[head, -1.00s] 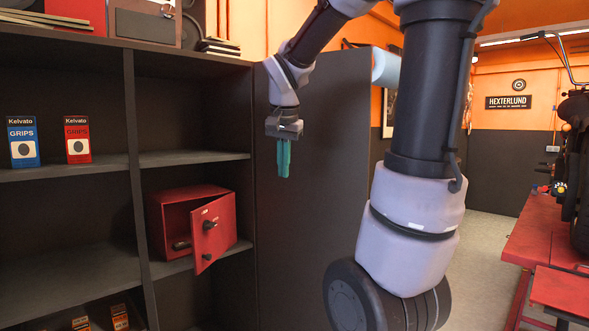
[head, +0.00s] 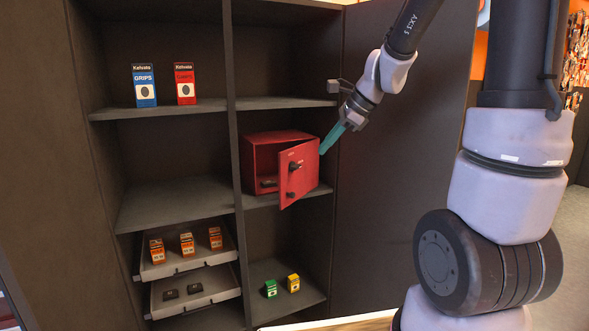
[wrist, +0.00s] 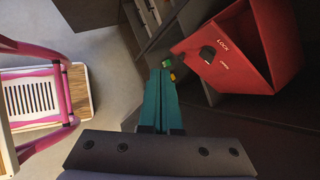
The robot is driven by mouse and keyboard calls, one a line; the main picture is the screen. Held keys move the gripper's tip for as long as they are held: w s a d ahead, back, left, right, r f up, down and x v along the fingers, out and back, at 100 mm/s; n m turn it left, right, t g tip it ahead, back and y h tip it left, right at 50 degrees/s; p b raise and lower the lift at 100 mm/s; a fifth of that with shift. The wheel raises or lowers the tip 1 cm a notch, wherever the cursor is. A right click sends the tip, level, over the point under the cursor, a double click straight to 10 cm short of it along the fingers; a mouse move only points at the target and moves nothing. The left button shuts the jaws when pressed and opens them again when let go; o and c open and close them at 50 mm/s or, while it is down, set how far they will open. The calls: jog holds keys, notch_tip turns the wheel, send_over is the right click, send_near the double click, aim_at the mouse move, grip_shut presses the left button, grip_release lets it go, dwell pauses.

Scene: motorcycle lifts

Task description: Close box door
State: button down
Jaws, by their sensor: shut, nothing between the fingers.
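A red box (head: 262,153) sits on a middle shelf in the right column of a dark cabinet. Its red door (head: 298,172) stands partly open, swung outward, with a dark knob on its face; a dark item shows inside the box. In the wrist view the door (wrist: 222,62) is at the upper right, with its knob and the word LOCK. My gripper (head: 325,150) has teal fingers pressed together and empty, just right of the door in the head view. In the wrist view the fingertips (wrist: 161,72) point forward, left of the door. Whether they touch it I cannot tell.
The cabinet's open dark door panel (head: 395,190) stands to the right behind my arm. Blue (head: 144,85) and red (head: 185,83) cartons stand on the upper left shelf. Pull-out trays (head: 195,290) and small green and yellow boxes sit lower. A pink-framed object (wrist: 60,60) shows at left in the wrist view.

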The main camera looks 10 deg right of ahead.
jog(key=shift+w+a+f+m+t+y, duration=0.1)
jog(key=shift+w+a+f+m+t, duration=0.15)
jog(key=shift+w+a+f+m, duration=1.35)
jog(key=shift+w+a+f+m+t+y, duration=0.1)
jog(key=shift+w+a+f+m+t, duration=0.2)
jog(key=shift+w+a+f+m, duration=1.35)
jog(key=shift+w+a+f+m+t+y, duration=0.2)
jog(key=shift+w+a+f, duration=0.45)
jog(key=shift+w+f, duration=2)
jog(key=shift+w+r, duration=0.3)
jog(key=shift+r, duration=0.05)
